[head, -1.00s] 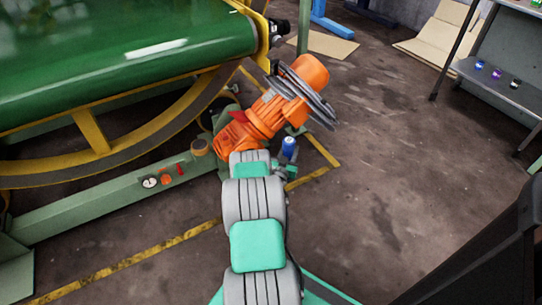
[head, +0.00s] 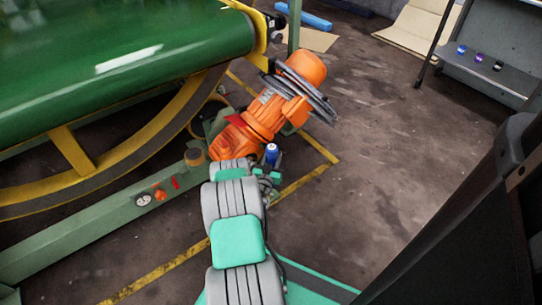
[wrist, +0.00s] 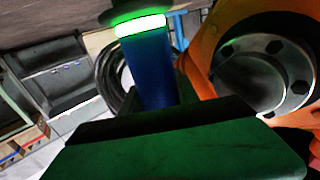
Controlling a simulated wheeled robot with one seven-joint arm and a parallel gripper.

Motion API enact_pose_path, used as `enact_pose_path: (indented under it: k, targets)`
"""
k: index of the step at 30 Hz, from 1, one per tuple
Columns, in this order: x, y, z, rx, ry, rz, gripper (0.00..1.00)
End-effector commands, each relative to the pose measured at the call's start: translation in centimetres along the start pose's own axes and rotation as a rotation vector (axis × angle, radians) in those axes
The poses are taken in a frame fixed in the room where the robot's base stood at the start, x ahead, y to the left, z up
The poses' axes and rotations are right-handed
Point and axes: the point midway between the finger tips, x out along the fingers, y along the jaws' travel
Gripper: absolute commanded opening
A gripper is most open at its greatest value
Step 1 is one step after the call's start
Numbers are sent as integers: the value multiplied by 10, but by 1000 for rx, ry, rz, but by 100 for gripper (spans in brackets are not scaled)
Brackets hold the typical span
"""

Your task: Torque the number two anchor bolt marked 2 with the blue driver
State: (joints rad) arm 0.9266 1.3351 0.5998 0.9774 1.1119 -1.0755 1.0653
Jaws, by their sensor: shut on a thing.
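The blue driver (head: 271,153) stands roughly upright in my gripper (head: 268,174), close beside the orange motor unit (head: 264,118). In the wrist view the driver (wrist: 157,72) is a blue cylinder with a glowing green ring near its top. My gripper (wrist: 160,108) is shut on it, and its dark green body fills the lower picture. To the right of the driver is a round grey flange (wrist: 262,75) with several dark bolt heads, set in an orange housing. I cannot read a number 2 on any bolt. The driver's working tip is not clearly visible.
A large green drum (head: 120,45) with a curved yellow frame (head: 125,150) fills the left. A green base beam (head: 95,225) carries a gauge and a red control. A grey shelf (head: 490,72) holds small coloured items. Floor is clear at centre right.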

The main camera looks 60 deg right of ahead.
Motion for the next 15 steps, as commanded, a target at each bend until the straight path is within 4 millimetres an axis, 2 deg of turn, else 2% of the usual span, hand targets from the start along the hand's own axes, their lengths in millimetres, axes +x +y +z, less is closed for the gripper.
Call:
enact_pose_path:
  k: [4,15]
  targets:
    - [-2,-1,0,-4,8,-2,0]
    - [-2,-3,34,-4,10,-5,0]
